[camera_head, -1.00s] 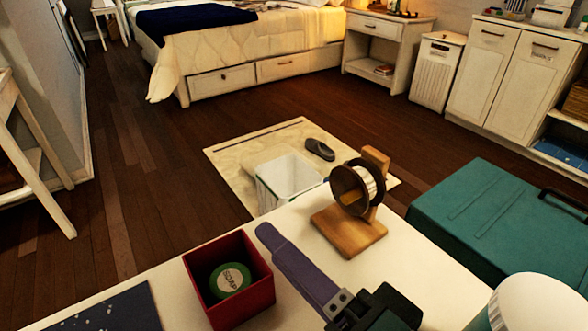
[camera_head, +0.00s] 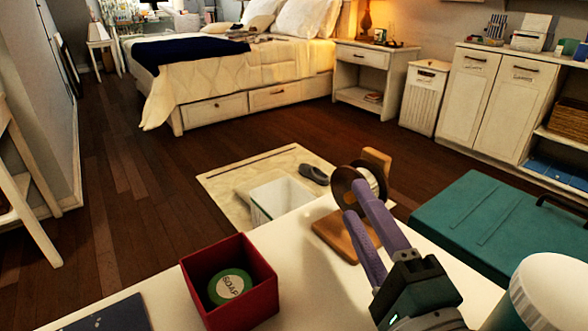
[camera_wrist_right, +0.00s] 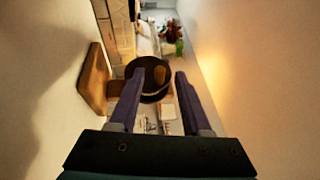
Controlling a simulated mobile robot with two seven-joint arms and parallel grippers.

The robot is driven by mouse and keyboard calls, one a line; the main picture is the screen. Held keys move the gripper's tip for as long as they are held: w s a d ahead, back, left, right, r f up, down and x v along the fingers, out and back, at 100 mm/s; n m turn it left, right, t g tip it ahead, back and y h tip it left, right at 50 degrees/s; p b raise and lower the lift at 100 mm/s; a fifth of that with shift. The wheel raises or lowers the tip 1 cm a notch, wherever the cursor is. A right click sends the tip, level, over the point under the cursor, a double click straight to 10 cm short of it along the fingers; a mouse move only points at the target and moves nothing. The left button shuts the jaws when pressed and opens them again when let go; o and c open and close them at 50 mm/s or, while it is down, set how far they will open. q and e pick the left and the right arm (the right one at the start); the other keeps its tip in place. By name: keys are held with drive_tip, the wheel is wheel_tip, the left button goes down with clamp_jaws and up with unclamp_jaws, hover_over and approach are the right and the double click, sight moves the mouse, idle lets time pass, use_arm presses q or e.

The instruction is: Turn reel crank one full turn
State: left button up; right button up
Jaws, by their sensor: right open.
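The reel stands on the white table. It has a dark round spool (camera_head: 348,188) on a wooden stand with a wooden base (camera_head: 334,238). In the right wrist view the spool (camera_wrist_right: 152,72) lies ahead between the fingertips, with the wooden base (camera_wrist_right: 94,82) at the left. A small tan piece on the spool's face, perhaps the crank, shows there. My right gripper (camera_head: 356,205) is open, its two purple fingers pointing at the reel and partly covering it in the head view. Whether the fingers touch the spool I cannot tell. My left gripper is not in view.
A red box (camera_head: 262,290) holding a green soap tin (camera_head: 229,287) stands left of my right gripper on the white table (camera_head: 310,290). A white-lidded container (camera_head: 552,290) is at the right. A white bin (camera_head: 282,198) and teal chest (camera_head: 500,225) stand beyond the table.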

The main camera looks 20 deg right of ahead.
drive_tip(key=shift+w, duration=0.45)
drive_tip(key=shift+c, duration=0.3)
clamp_jaws()
